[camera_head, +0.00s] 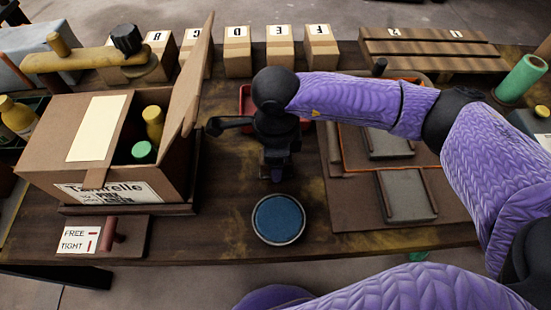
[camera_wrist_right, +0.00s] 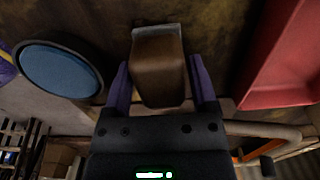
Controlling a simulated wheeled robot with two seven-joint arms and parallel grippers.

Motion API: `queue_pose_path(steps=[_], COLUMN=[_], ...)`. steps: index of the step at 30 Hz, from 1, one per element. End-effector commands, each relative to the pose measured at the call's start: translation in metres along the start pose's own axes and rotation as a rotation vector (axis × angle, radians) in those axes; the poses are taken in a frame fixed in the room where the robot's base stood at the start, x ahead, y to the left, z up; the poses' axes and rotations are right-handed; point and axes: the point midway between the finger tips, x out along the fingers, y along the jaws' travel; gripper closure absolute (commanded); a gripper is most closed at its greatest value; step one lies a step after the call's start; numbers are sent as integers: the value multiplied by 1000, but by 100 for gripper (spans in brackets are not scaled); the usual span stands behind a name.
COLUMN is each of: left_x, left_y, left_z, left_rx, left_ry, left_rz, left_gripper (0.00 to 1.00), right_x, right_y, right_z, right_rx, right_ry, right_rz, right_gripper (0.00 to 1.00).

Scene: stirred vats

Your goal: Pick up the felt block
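The felt block (camera_wrist_right: 158,68), a brown block with a grey layer at its far end, is in the right wrist view. It lies between the two purple fingers of my right gripper (camera_wrist_right: 160,75). A narrow gap seems to show on each side, so the fingers look open around it. In the head view my right gripper (camera_head: 277,170) points down at the middle of the bench, and the block is mostly hidden under it. My left gripper is not in view.
A round blue pad in a dark rim (camera_head: 278,219) lies just in front of the right gripper. A red tray (camera_head: 246,103) is behind it. An open cardboard box (camera_head: 100,145) with bottles stands left. Boards with grey plates (camera_head: 407,194) lie right. Lettered boxes (camera_head: 280,50) line the back.

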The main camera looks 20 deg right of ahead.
Motion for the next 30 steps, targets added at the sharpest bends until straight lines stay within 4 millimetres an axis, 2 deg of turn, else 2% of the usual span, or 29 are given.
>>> queue_pose_path(steps=[1,9,10,22,30], left_x=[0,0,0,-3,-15], left_y=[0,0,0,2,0], left_z=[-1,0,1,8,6], left_rx=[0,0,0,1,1], left_ry=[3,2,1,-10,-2], left_rz=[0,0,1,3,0], left_gripper=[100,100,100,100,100], right_x=[0,0,0,-4,-24], right_y=[0,0,0,-1,-6], right_z=[0,0,0,0,-3], right_rx=[0,0,0,2,8], right_ry=[0,0,0,0,-1], right_rz=[0,0,0,-1,-2], right_gripper=[38,95,100,100,100])
